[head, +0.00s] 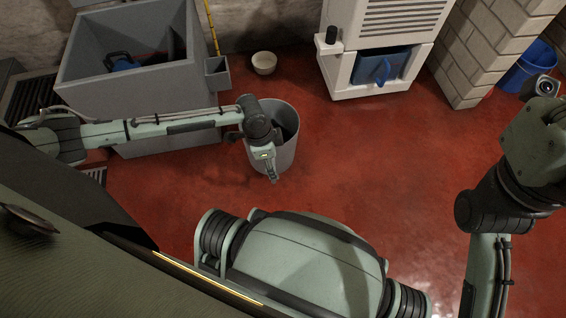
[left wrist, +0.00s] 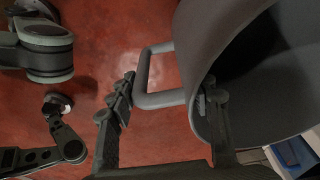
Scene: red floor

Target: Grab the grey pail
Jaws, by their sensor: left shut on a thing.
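The grey pail (head: 287,155) stands upright on the red floor, near the middle of the head view. My left gripper (head: 269,172) is at its near left side, and my wrist partly hides the rim. In the left wrist view the pail (left wrist: 228,38) fills the upper right, with its dark inside showing. A grey loop handle (left wrist: 155,101) sticks out from its wall. My left gripper (left wrist: 167,92) has one finger at the pail's rim and the other outside, with the handle between them. It is shut on the pail.
A large grey basin (head: 85,88) stands behind at the left. A white bowl (head: 264,66) lies by the wall. A white cabinet (head: 338,85) holds a blue bin (head: 377,67). A brick pillar (head: 495,55) and a blue bucket (head: 520,72) are at the right. The floor right of the pail is clear.

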